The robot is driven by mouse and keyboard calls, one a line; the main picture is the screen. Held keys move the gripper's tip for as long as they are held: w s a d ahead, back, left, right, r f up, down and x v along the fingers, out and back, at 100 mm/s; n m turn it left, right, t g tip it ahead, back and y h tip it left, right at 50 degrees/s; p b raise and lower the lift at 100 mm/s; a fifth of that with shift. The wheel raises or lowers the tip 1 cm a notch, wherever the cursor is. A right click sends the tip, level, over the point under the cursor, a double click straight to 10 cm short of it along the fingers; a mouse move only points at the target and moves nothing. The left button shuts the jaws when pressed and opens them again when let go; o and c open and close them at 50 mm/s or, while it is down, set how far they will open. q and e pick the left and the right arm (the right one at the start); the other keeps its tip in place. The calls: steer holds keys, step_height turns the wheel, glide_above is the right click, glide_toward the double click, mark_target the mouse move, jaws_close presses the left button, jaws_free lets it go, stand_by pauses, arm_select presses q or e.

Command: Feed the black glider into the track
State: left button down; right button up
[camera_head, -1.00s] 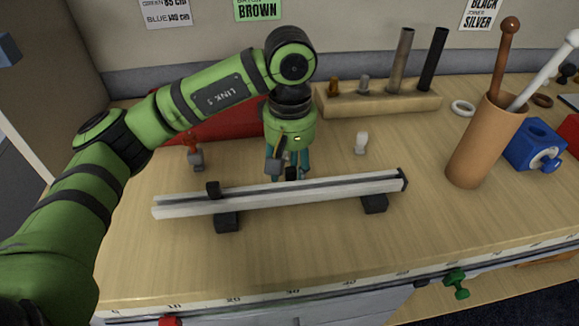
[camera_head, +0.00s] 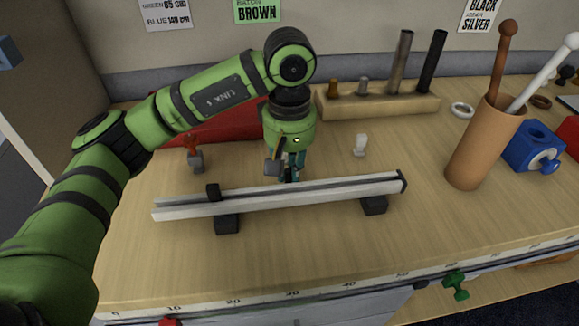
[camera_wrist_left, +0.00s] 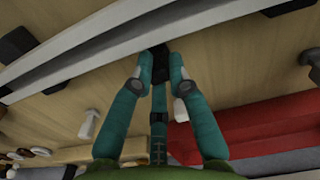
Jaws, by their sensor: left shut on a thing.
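The track (camera_head: 330,190) is a long pale rail raised on dark feet, with a dark end piece at its right. My left gripper (camera_head: 290,177) points down just behind the middle of the rail. It is shut on the small black glider, which shows between the fingertips in the left wrist view (camera_wrist_left: 158,52), close beside the rail; I cannot tell if they touch. In the head view the glider is mostly hidden by the fingers and rail. My right gripper is not in view.
A white piece (camera_head: 361,143) stands behind the rail, and a grey piece with an orange-brown top (camera_head: 195,156) stands to its left. A wooden rack (camera_head: 380,102), a brown cup with sticks (camera_head: 484,145) and a blue block (camera_head: 533,147) are farther right. The table front is clear.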

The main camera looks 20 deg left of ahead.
mark_target(289, 169)
arm_select(q)
steer(key=shift+r+p, duration=1.75)
steer(key=shift+r, duration=1.65)
